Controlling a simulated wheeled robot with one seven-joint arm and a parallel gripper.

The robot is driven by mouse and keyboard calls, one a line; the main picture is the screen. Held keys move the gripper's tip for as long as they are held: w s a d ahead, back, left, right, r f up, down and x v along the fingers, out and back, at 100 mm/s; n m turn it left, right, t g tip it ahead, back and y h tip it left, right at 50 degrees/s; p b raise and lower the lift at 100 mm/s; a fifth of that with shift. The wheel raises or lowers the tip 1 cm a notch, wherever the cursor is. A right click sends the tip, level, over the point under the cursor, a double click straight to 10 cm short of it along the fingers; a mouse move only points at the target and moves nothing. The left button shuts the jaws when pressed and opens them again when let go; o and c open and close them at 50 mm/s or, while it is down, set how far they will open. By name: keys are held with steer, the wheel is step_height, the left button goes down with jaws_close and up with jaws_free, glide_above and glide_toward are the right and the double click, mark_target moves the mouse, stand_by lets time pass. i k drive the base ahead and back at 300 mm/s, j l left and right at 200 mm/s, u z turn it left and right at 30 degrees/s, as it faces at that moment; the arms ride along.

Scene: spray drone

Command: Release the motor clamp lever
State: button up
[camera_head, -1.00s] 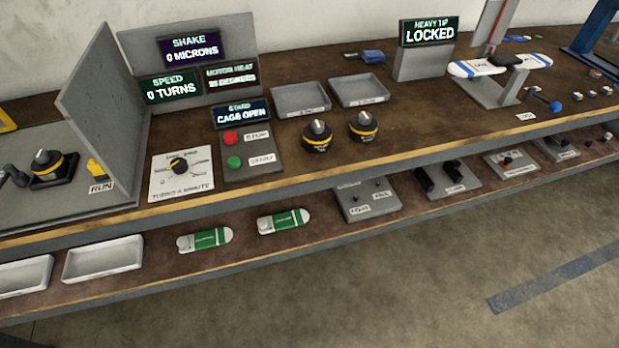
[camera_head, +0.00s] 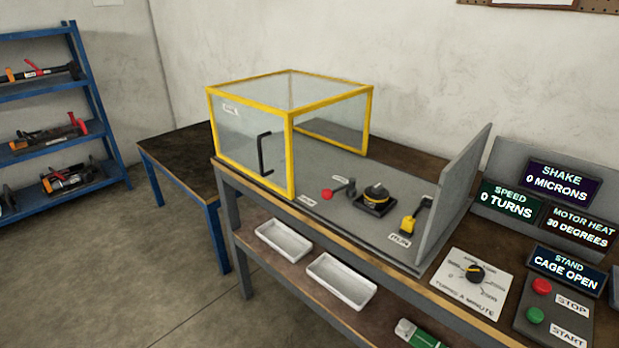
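The motor clamp lever is most likely the short dark lever with a red knob (camera_head: 328,194), on the grey test stand bed (camera_head: 345,232). It lies just left of a black motor with a yellow band (camera_head: 376,194), which sits in a dark square mount. The small labels near the red knob are too small to read. My gripper is not in view.
A clear cage with yellow edges (camera_head: 290,117) stands left of the motor, clear of it. The stand display (camera_head: 567,268) reads CAGE OPEN. A speed dial (camera_head: 475,273) and START and STOP buttons are at right. Two white trays (camera_head: 340,282) lie on the shelf below.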

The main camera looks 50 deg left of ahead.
mark_target(327, 195)
steer(key=u, duration=1.2)
